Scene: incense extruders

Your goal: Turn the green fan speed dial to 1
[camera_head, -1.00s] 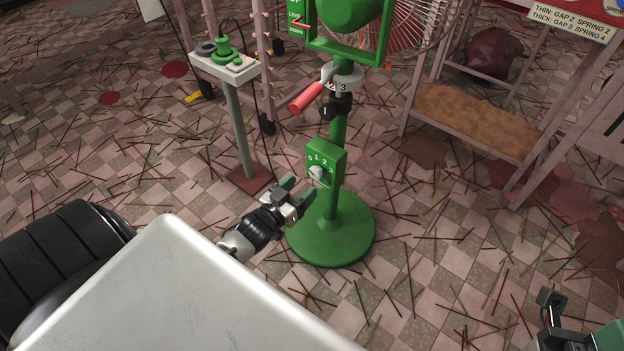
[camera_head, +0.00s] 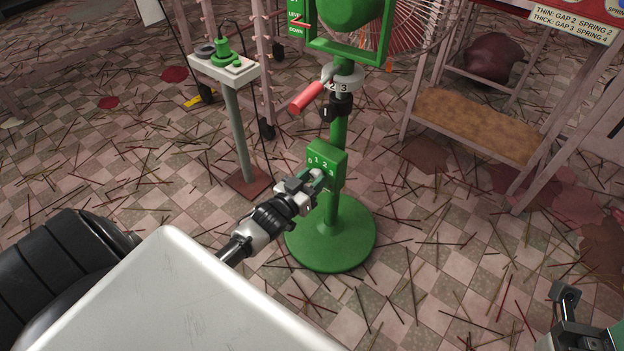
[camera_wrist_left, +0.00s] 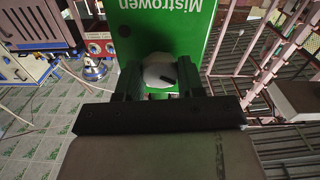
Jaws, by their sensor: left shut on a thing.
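The green fan's control box (camera_head: 328,158) is on the fan post and carries the white numbers 0, 1, 2 and 3. The box also shows in the left wrist view (camera_wrist_left: 165,30), with upside-down "Mistrowen" lettering. The pale speed dial (camera_wrist_left: 160,72) is a round knob with a dark pointer mark; in the head view it is hidden behind the gripper. My left gripper (camera_head: 314,180) is at the box's front, its fingers on both sides of the dial and shut on it. It shows in the left wrist view too (camera_wrist_left: 160,84). My right gripper (camera_head: 566,312) is at the lower right edge, its jaws unclear.
The fan's round green base (camera_head: 335,240) stands on a checkered floor littered with thin sticks. A red-handled lever (camera_head: 306,97) sticks out above the box.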

